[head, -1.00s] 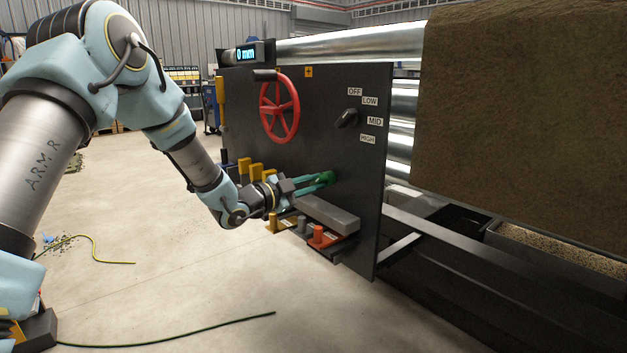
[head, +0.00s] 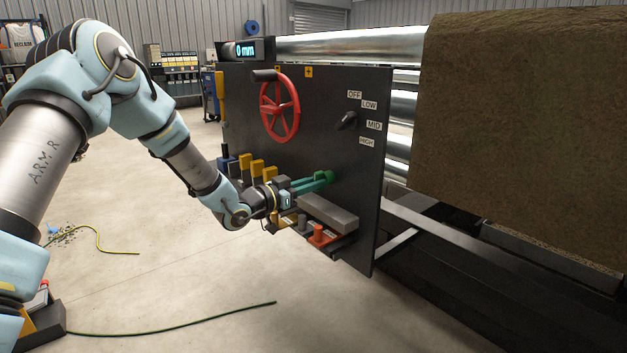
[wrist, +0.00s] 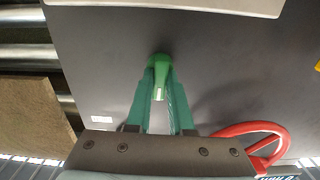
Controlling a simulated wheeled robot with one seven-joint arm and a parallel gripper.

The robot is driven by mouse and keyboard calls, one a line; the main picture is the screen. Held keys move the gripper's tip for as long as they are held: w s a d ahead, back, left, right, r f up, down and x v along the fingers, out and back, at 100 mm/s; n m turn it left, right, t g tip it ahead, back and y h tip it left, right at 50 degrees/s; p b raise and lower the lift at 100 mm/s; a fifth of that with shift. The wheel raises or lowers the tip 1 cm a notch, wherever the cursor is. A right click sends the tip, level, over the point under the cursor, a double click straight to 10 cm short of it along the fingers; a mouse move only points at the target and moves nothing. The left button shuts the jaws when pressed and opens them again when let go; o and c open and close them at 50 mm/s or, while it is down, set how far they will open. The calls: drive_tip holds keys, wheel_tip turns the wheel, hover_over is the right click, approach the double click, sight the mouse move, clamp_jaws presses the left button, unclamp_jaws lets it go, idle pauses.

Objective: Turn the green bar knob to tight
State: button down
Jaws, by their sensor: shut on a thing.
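The green bar knob (head: 325,176) sits on the dark upright panel (head: 330,110), low and right of its middle. In the wrist view the knob (wrist: 160,72) stands between the teal fingers and shows a pale line on its bar. My gripper (head: 318,180) reaches it from the left and front. In the wrist view my gripper (wrist: 161,78) is shut on the knob, one finger on each side. I see no readable "tight" mark by the knob. The fingers hide part of its sides.
A red handwheel (head: 280,107) is above the knob, and a black selector (head: 347,121) with OFF to HIGH labels is at upper right. A grey ledge (head: 328,213), an orange-red pedal (head: 322,236) and several yellow levers lie close below and left. The display (head: 243,50) reads 0 mm.

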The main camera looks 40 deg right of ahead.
drive_tip(key=shift+f+n, duration=0.1)
drive_tip(key=shift+n, duration=0.3)
drive_tip(key=c, duration=0.8)
unclamp_jaws()
drive_tip(key=a, duration=1)
drive_tip(key=shift+w+a, duration=0.3)
drive_tip(key=shift+a, duration=0.1)
